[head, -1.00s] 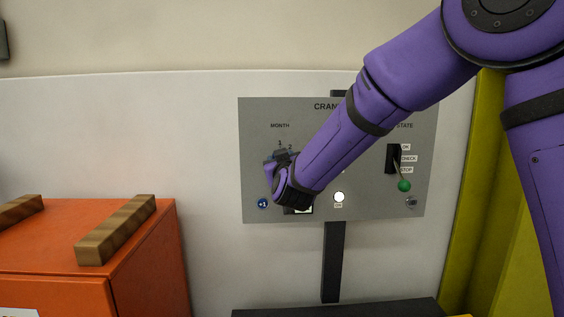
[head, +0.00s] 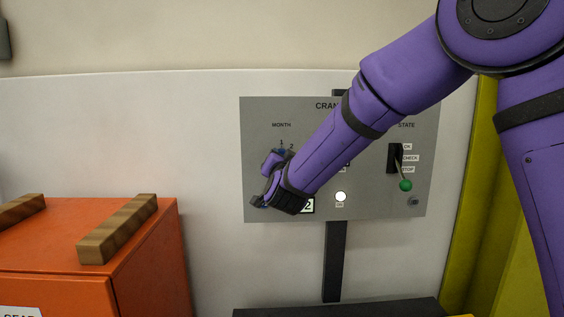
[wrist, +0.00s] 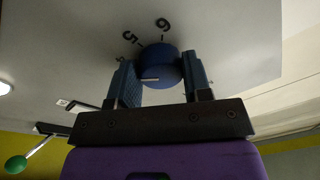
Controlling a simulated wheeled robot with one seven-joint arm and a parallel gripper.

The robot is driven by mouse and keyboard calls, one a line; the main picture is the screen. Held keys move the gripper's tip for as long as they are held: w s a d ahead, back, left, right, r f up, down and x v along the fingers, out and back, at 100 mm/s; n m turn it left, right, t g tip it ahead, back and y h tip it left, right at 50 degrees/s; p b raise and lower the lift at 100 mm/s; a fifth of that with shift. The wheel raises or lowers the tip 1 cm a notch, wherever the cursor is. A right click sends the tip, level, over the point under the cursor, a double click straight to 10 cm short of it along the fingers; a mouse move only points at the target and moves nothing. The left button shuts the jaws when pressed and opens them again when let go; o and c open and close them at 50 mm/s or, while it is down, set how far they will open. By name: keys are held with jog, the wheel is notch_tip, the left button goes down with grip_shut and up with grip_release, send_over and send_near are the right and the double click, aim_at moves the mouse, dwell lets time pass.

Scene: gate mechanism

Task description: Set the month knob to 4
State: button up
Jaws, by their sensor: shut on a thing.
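The blue month knob (wrist: 160,62) sits between the two fingers of my gripper (wrist: 162,74) in the wrist view, and the gripper is shut on it. A pale pointer line shows on the knob's near face. The numerals 5 and 6 are printed on the panel beyond the knob. In the head view my gripper (head: 272,168) is at the grey panel (head: 360,205) under the MONTH label and hides most of the knob. The numerals 1 and 2 show just above it. A small white display (head: 307,205) reading 2 is partly covered by my wrist.
A STATE lever with a green ball (head: 405,185) is at the panel's right; the ball also shows in the wrist view (wrist: 16,164). A lit white button (head: 340,197) sits low on the panel. An orange cabinet (head: 145,260) with wooden bars stands at left, a yellow post (head: 465,240) at right.

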jog(key=shift+m, duration=0.4)
jog(key=o, duration=0.9)
jog(key=s, duration=0.7)
jog(key=s+f, duration=0.1)
jog(key=s, duration=0.2)
jog(key=shift+s+f, duration=0.1)
jog(key=shift+s, duration=0.3)
